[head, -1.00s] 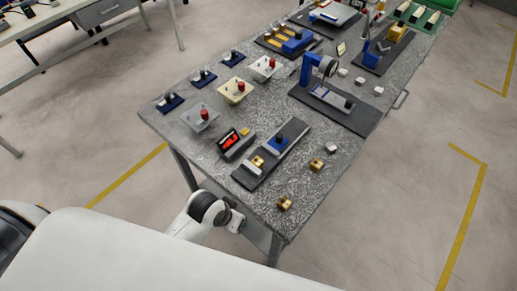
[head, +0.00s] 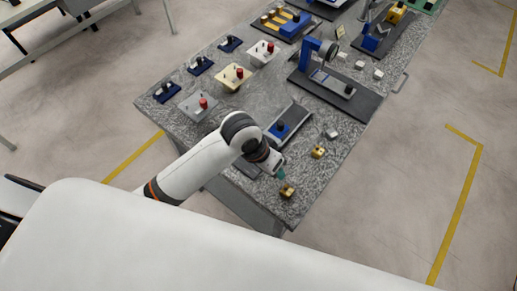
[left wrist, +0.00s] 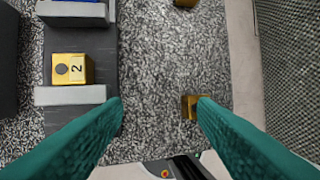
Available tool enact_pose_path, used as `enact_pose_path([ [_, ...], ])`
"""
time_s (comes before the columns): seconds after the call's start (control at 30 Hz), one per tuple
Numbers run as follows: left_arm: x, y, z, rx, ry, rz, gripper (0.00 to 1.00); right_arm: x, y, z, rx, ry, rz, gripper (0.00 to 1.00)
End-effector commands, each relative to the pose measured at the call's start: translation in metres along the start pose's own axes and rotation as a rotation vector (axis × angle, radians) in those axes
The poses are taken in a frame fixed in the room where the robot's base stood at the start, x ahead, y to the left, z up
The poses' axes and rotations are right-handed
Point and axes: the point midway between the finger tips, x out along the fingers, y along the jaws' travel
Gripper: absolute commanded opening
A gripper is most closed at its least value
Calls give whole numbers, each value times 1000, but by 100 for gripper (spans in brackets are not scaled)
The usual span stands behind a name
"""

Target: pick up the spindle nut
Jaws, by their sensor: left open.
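My left gripper (head: 282,174) hangs over the table's near corner, just above a small gold block (head: 287,190). In the left wrist view its teal fingers (left wrist: 160,108) are spread wide and empty. That view shows a small gold block (left wrist: 189,107) lying beside the right finger's tip, partly covered by it. Another gold block (head: 318,151) lies farther back on the table. I cannot tell by look which block is the spindle nut.
A pale block (head: 332,134) lies behind the gold ones. Switch boxes (head: 198,106) and a blue press (head: 322,52) stand farther back. The table edge is close.

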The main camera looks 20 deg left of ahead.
Motion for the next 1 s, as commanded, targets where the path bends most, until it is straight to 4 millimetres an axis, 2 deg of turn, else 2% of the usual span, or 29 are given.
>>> enact_pose_path([
  [0.03,-9,3,15,22,21,14,53,-1,0,1,0,-1,0,36],
  [0.2,-34,16,43,37,134,76,53,-2,0,1,0,-2,0,36],
  [0.4,-64,41,60,-3,234,173,53,-3,0,2,0,-3,0,36],
  [0.53,-74,50,64,-24,265,206,53,-4,1,2,0,-3,1,36],
  [0.67,-68,54,62,-33,276,213,53,-7,1,3,0,-4,1,36],
  [1.0,-18,64,48,-31,273,211,53,-18,1,4,-1,-4,2,36],
])
